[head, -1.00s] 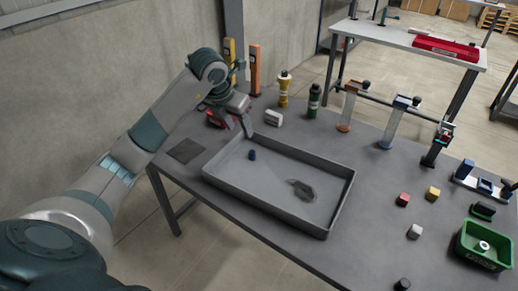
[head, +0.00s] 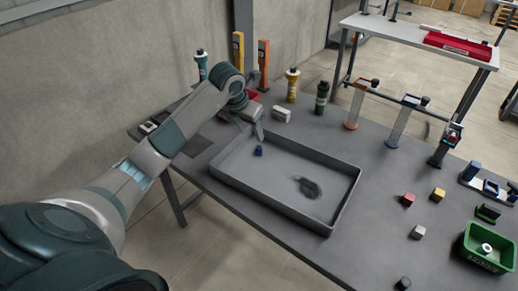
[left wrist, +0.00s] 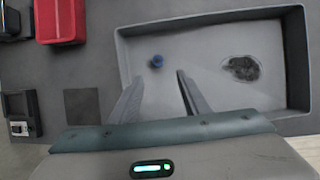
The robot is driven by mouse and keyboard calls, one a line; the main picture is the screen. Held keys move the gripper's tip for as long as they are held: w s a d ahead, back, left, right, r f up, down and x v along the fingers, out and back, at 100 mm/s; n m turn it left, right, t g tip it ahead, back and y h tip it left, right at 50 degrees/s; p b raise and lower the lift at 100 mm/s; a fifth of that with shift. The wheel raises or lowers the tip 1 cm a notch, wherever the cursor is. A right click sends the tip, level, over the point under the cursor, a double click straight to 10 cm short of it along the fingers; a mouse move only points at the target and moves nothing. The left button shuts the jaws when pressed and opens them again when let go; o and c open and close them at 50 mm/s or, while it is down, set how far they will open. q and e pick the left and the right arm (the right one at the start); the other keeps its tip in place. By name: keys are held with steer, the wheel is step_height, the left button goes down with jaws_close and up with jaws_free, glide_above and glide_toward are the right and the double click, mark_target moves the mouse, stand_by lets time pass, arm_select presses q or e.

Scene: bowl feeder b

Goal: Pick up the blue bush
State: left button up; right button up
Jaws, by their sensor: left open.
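The blue bush (head: 259,151) is a small dark blue cylinder. It sits on the floor of the grey tray (head: 345,196), towards the tray's far left part. In the left wrist view the blue bush (left wrist: 157,62) lies ahead of the fingertips and roughly in line with the gap between them. My left gripper (head: 260,132) is above the tray's far left edge, close to the bush. In the left wrist view my left gripper (left wrist: 158,82) is open, with nothing between its fingers. My right gripper is not in view.
A dark patch (head: 310,187) marks the tray floor. A white block (head: 281,114), yellow bottle (head: 292,85) and green bottle (head: 321,98) stand behind the tray. Red (head: 408,199) and yellow (head: 438,194) cubes and a green bin (head: 485,247) are at right.

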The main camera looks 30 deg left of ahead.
arm_select(q)
steer(key=p, duration=0.1)
glide_toward(259, 148)
step_height(259, 148, down, 2)
steer(key=shift+w+d+f, duration=0.1)
steer(key=shift+w+f, duration=0.4)
steer(key=shift+f, duration=0.2)
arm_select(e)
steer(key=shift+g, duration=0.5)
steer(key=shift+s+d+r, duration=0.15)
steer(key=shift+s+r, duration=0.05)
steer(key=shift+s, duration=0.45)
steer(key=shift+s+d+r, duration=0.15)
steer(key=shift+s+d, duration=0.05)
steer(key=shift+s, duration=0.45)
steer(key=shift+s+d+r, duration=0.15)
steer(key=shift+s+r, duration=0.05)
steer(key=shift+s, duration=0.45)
arm_select(q)
steer(key=shift+p, duration=0.35)
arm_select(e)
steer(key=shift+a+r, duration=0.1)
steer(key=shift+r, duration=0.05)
